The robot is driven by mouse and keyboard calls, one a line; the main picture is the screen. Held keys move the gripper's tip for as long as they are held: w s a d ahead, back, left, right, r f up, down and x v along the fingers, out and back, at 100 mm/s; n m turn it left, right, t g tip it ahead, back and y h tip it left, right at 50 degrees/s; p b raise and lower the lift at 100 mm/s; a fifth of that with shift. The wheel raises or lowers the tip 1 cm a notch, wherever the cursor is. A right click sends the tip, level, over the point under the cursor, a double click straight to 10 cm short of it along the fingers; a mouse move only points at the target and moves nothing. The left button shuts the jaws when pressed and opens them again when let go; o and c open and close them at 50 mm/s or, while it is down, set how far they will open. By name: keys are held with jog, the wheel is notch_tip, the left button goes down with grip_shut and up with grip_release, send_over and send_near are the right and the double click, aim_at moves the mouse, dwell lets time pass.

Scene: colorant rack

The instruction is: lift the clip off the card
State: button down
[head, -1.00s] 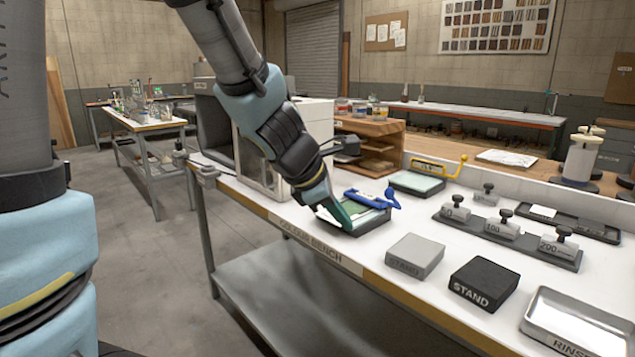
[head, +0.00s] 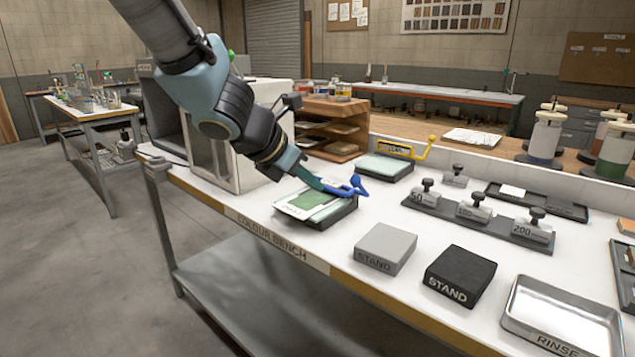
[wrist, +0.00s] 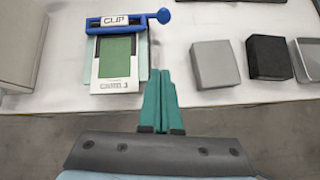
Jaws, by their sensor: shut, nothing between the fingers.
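The blue clip (wrist: 128,22) with a white CLIP label lies across the far end of the card (wrist: 104,68) in the wrist view. Its round knob sticks out to the right. The card is white with a green patch and lies flat on a pale plate. In the head view the blue clip (head: 352,188) shows at the right end of the card (head: 299,208), partly behind my fingers. My gripper (wrist: 159,73) is shut and empty. In the wrist view its teal fingertips appear just right of the card's plate, nearer than the clip. My gripper (head: 318,183) also shows in the head view.
A grey stand (head: 385,249) and a black stand (head: 459,277) are to the right, then a rinse tray (head: 563,316). Behind are a second plate with a yellow clip (head: 410,151) and a row of weights (head: 473,209). A white cabinet (head: 262,150) stands at the left.

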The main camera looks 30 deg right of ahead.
jog(key=b+x, duration=0.2)
jog(key=x, duration=0.5)
jog(key=shift+s+d+f, duration=0.1)
jog(key=shift+f, duration=0.2)
jog(key=shift+w+d+r+p, duration=0.1)
jog(key=shift+d+r+p, duration=0.3)
jog(key=shift+d, duration=0.25)
jog(key=shift+w+d+r+p, duration=0.1)
jog(key=shift+d+r+p, duration=0.15)
jog(key=shift+d+p, duration=0.3)
jog(key=shift+w+d+r+p, duration=0.1)
jog(key=shift+d+r+p, duration=0.25)
jog(key=shift+d, duration=0.4)
jog(key=shift+r+p, duration=0.2)
jog(key=shift+p, duration=0.3)
